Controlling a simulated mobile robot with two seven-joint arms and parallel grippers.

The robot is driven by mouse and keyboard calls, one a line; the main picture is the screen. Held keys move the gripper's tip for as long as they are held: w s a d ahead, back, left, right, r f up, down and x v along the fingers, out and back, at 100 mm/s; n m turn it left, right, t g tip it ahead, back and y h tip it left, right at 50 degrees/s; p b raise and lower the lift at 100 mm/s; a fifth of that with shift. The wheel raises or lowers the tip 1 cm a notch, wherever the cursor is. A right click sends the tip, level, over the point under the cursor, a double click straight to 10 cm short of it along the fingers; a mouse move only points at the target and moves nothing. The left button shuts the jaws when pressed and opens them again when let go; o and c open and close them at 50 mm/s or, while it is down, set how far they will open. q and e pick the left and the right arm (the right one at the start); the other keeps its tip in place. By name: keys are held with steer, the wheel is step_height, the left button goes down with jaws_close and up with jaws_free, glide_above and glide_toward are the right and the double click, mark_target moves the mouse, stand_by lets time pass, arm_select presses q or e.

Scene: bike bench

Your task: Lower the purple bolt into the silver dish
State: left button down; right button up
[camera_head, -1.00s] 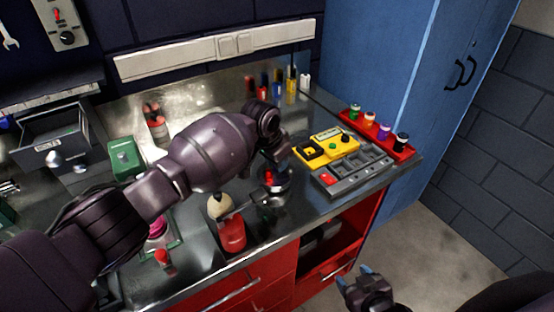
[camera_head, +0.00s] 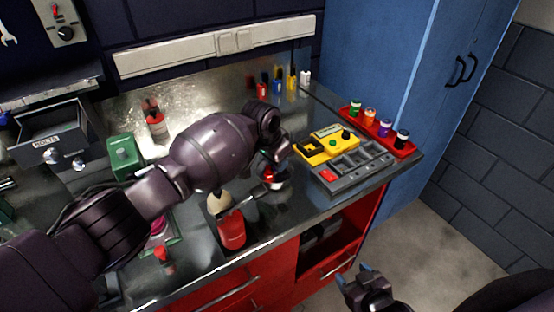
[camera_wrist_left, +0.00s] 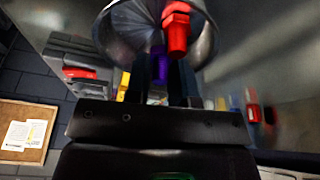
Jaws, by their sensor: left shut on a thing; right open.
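The silver dish (camera_wrist_left: 125,32) fills the top of the left wrist view. A red bolt (camera_wrist_left: 177,30) shows against the dish's inside. The purple bolt (camera_wrist_left: 159,66) is between the fingers of my left gripper (camera_wrist_left: 161,80), which is shut on it; the bolt's upper end overlaps the dish's near edge in this view. I cannot tell its height over the dish. In the head view my left gripper (camera_head: 276,152) is beside the dish (camera_head: 277,182) and partly covers it; the purple bolt is hidden there. My right gripper (camera_head: 358,278) is open and empty, off the bench's front.
A yellow box (camera_head: 325,146) and a grey compartment tray (camera_head: 350,172) stand right of the dish. A red rack (camera_head: 400,149) holds several capped pots. A red container (camera_head: 232,230) stands near the front edge, with a red bottle (camera_head: 154,122) behind my left arm.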

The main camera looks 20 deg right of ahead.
arm_select(q)
steer(key=c, duration=0.9)
jaws_free()
arm_select(e)
steer(key=shift+s+f, duration=0.1)
steer(key=shift+s, duration=0.1)
steer(key=shift+s, duration=0.2)
